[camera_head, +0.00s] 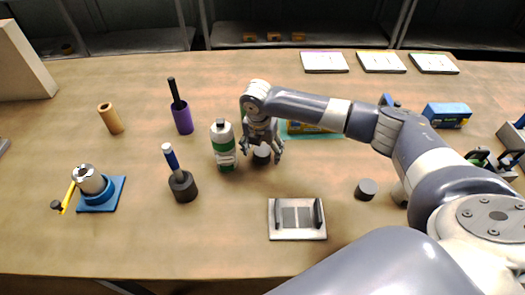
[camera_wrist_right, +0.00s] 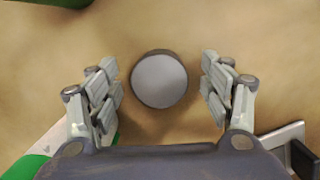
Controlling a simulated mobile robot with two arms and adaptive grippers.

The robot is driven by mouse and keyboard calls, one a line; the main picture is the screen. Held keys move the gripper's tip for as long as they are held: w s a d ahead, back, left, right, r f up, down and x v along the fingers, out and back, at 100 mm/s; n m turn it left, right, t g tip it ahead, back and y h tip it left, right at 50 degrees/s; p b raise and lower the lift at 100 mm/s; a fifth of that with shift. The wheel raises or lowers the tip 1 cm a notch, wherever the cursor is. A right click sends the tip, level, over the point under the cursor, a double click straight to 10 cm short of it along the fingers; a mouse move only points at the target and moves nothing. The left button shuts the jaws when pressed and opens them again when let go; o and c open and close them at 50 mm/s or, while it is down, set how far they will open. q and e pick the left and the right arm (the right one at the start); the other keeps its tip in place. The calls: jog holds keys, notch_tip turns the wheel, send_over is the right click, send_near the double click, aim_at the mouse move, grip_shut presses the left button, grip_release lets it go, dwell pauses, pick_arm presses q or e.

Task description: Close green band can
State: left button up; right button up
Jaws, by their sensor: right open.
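The can with the green band (camera_head: 227,158) stands upright on the table, white and green with a grey top; I cannot tell whether its mouth is covered. Its white and green side also shows at the lower left of the right wrist view (camera_wrist_right: 30,165). A dark round lid with a grey top (camera_head: 262,157) lies just right of the can. My right gripper (camera_head: 262,151) is over this lid, open. In the right wrist view the lid (camera_wrist_right: 160,80) sits between the open fingers (camera_wrist_right: 160,88), with a gap on both sides. My left gripper is not in view.
A second dark disc (camera_head: 366,189) lies to the right. A grey tray with handles (camera_head: 297,232) is in front. A brush in a dark pot (camera_head: 183,187) and a purple holder (camera_head: 183,120) stand left. A blue box (camera_head: 447,115) is at the far right.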

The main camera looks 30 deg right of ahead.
jog(key=shift+f, duration=0.35)
jog(key=c, duration=0.8)
jog(key=shift+c, duration=0.2)
jog(key=shift+r, duration=0.1)
jog(key=shift+r, duration=0.45)
notch_tip(320, 180, up, 2)
jog(key=shift+w+r+b, duration=0.1)
jog(key=shift+r+b, duration=0.15)
jog(key=shift+b, duration=0.45)
jog(key=s+a, duration=0.3)
jog(key=s, duration=0.1)
jog(key=s+a+r+b, duration=0.1)
jog(key=s+a, duration=0.3)
jog(key=s+a+b, duration=0.1)
jog(key=s+a, duration=0.2)
jog(key=s, duration=0.1)
jog(key=shift+a+r, duration=0.25)
jog(key=shift+a, duration=0.1)
